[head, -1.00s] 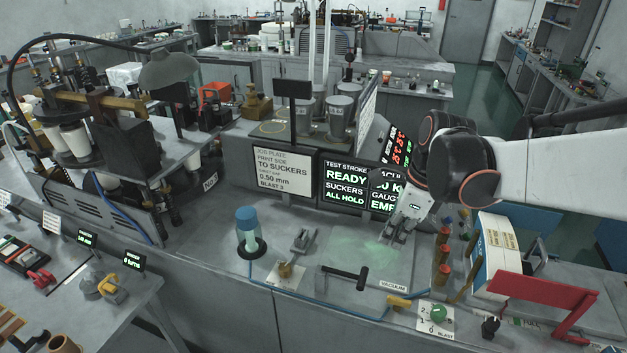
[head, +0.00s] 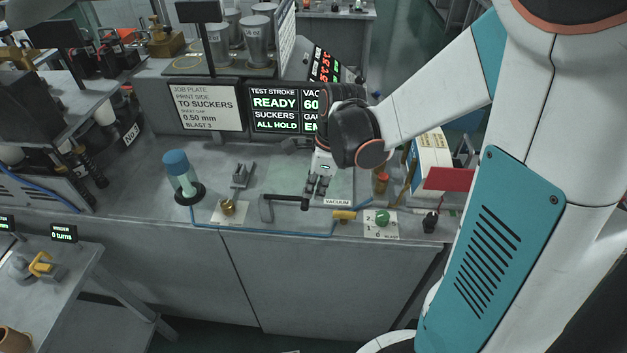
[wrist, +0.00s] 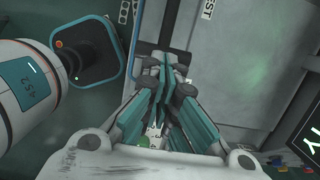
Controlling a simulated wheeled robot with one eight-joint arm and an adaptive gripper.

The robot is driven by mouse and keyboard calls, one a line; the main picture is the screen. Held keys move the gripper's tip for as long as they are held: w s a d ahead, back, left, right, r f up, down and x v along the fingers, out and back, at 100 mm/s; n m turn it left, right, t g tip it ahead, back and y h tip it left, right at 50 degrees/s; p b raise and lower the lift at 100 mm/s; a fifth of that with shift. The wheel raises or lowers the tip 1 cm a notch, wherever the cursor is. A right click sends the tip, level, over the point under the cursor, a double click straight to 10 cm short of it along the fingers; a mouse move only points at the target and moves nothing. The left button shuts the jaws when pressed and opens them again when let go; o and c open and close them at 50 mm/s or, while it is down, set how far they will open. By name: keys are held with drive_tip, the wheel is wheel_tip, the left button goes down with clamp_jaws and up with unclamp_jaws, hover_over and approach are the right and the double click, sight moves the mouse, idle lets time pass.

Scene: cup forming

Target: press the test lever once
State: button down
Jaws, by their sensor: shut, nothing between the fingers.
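The test lever (head: 285,198) is a black-handled bar on a grey pivot, lying near the front edge of the bench in the head view. My gripper (head: 308,203) points down at the right end of the black handle, its fingers shut and empty. The fingertips overlap the handle end in the picture; I cannot tell whether they touch it. In the wrist view my closed teal-and-grey fingers (wrist: 166,68) hide much of what lies beneath. The screen (head: 277,107) behind reads TEST STROKE READY and SUCKERS ALL HOLD, its right side covered by my wrist.
A blue-capped bottle (head: 177,168) stands left of the lever, with a brass knob (head: 228,207) between. A yellow handle (head: 344,215) and green button (head: 382,218) sit close on the right. A blue hose (head: 270,233) runs along the front edge.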

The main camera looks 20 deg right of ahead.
drive_tip(key=f+b, duration=0.1)
drive_tip(key=f+y+b, duration=0.1)
drive_tip(key=b, duration=0.1)
drive_tip(key=f+t+y+b, duration=0.1)
drive_tip(key=shift+s+d+f, duration=0.25)
drive_tip(key=shift+d+f, duration=0.05)
drive_tip(key=shift+f+t+y+b, duration=0.4)
drive_tip(key=shift+f+y+b, duration=0.25)
drive_tip(key=shift+b, duration=0.5)
drive_tip(key=shift+w+a+f+b, duration=0.1)
drive_tip(key=shift+a+f+b, duration=0.05)
drive_tip(key=shift+f+b, duration=0.5)
drive_tip(key=d+p+v, duration=0.1)
drive_tip(key=p+v, duration=0.4)
drive_tip(key=v, duration=0.9)
drive_tip(key=shift+s+f, duration=0.25)
drive_tip(key=shift+s, duration=0.05)
